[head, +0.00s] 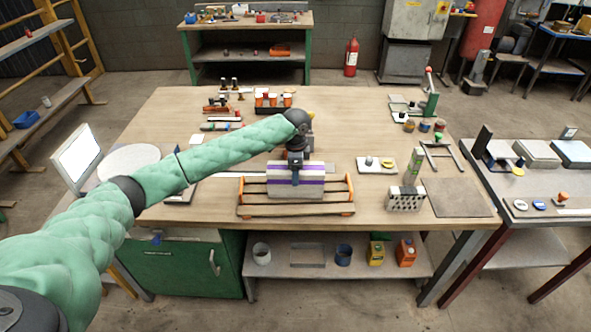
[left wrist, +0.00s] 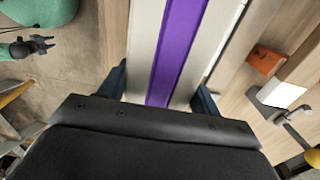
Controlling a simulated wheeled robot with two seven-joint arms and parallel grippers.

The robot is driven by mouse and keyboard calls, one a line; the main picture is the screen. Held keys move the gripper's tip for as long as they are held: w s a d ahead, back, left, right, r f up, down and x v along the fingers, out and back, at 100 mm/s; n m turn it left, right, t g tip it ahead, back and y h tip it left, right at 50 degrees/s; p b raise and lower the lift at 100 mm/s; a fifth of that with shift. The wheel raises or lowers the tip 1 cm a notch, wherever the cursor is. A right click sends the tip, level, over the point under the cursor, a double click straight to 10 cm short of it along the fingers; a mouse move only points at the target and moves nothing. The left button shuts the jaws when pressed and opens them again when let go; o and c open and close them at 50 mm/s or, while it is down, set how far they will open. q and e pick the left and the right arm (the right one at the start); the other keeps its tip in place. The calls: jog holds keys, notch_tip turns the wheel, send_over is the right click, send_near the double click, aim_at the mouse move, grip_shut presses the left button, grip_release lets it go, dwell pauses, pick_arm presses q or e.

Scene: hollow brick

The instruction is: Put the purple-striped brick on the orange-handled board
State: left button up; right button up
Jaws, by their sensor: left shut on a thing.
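The brick (head: 312,183) is pale with a purple stripe across its front; the stripe runs lengthwise in the left wrist view (left wrist: 178,50). My left gripper (head: 296,168) comes down from above and is shut on it. The orange-handled board (head: 347,182) lies at the table's front edge, with dark rails between its orange ends. The brick looks level and is within the board's outline, between the handles. I cannot tell whether its underside touches the board. My right gripper (left wrist: 42,45) shows small at the upper left of the left wrist view, apparently open and empty.
A dark flat mat (head: 458,198) lies farther right.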

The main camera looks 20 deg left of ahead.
pick_arm(q)
jog(key=shift+f, duration=0.15)
pick_arm(e)
jog(key=shift+s+d+f, duration=0.1)
jog(key=shift+s+f, duration=0.05)
pick_arm(q)
jog(key=o, duration=1.6)
jog(key=shift+f, duration=0.15)
jog(key=shift+o, duration=0.2)
pick_arm(e)
jog(key=shift+d, duration=0.15)
jog(key=shift+f, duration=0.1)
pick_arm(q)
jog(key=shift+r, duration=0.2)
notch_tip(320, 180, up, 10)
jog(key=b, duration=0.4)
jog(key=shift+r, duration=0.2)
jog(key=shift+r+b, duration=0.35)
jog(key=shift+r, duration=0.35)
pick_arm(e)
jog(key=w+a+r, duration=0.1)
jog(key=a+r, duration=0.1)
jog(key=r, duration=0.2)
jog(key=w+a+r, duration=0.2)
jog(key=r, duration=0.3)
jog(key=shift+w+r+g, duration=0.3)
jog(key=shift+g, duration=0.1)
